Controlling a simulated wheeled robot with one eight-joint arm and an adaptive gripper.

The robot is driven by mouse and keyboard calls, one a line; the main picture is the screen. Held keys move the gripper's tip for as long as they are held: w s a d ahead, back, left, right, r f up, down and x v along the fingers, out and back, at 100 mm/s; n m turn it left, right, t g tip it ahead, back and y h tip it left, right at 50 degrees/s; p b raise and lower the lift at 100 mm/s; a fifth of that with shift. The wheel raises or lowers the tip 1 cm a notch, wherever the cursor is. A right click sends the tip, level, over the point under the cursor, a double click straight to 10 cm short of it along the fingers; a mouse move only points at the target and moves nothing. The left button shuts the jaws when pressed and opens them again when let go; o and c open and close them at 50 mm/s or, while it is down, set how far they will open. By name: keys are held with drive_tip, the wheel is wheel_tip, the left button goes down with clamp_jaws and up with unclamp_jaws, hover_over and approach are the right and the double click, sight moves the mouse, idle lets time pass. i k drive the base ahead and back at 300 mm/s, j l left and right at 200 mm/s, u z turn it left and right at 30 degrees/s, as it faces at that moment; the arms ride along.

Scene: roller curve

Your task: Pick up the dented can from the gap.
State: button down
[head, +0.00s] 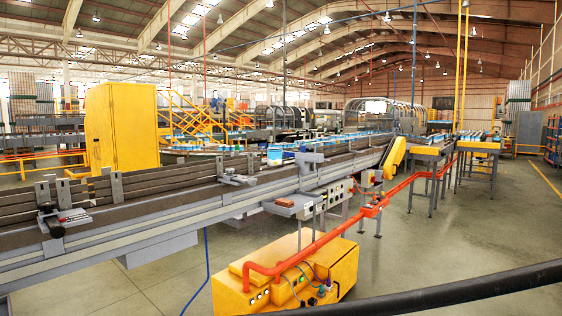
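A blue and white can (275,155) shows in the head view near the middle, at the long conveyor (190,190). It looks upright and stands apart from the rows of small blue and white items behind it. It is too small for me to tell whether it is dented. I cannot make out a gap around it, and its base is partly hidden by the conveyor's side rail. My gripper is not in view.
A yellow box unit (285,275) stands on the floor in front of the conveyor, with an orange pipe (335,237) rising from it to the right. A control box (334,194) hangs from the conveyor's side. A dark bar (450,288) crosses the lower right. Open floor (440,240) lies right.

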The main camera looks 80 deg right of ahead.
sight(274, 153)
drive_tip(key=z, duration=2.6)
drive_tip(key=i+l, duration=0.5)
drive_tip(key=i, duration=0.15)
drive_tip(key=i+l, duration=0.45)
drive_tip(key=i, duration=0.2)
